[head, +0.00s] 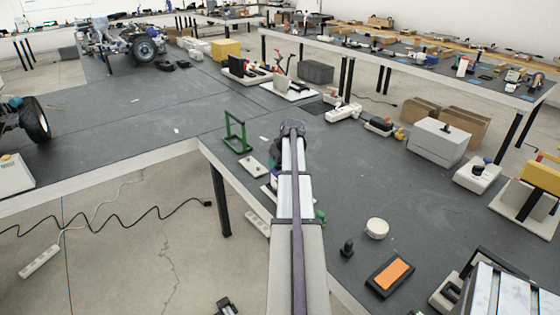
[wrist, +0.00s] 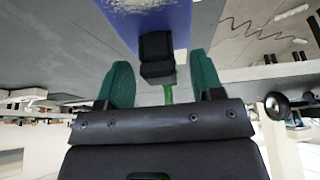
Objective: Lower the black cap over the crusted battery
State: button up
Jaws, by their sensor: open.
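A blue battery (wrist: 183,22) with a pale crust on it fills the top middle of the wrist view. The blocky black cap (wrist: 156,50) shows against its edge; I cannot tell whether the cap is seated on it or only in front of it. My gripper (wrist: 162,80) has its two green fingers spread on either side of the cap, with a visible gap on each side. In the head view my gripper (head: 288,132) is at the far end of my arm, over the dark bench; my arm hides the battery and cap there.
A green frame (head: 236,132) stands left of my gripper on the dark bench (head: 355,185). A white round piece (head: 377,228), a small black knob (head: 347,248) and an orange-topped black tray (head: 390,275) lie to the right. A large grey box (head: 437,141) stands farther right.

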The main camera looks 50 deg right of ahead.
jog(key=p+v, duration=0.9)
jog(key=v, duration=0.1)
jog(key=shift+r, duration=0.3)
jog(key=shift+s, duration=0.1)
jog(key=s+a+n+g, duration=0.1)
jog(key=a+g, duration=0.1)
jog(key=a, duration=2.7)
jog(key=s+a+f+n+g+y, duration=0.1)
jog(key=a+n+g, duration=0.1)
jog(key=a, duration=2.6)
jog(key=shift+a, duration=0.35)
jog(key=shift+f, duration=0.15)
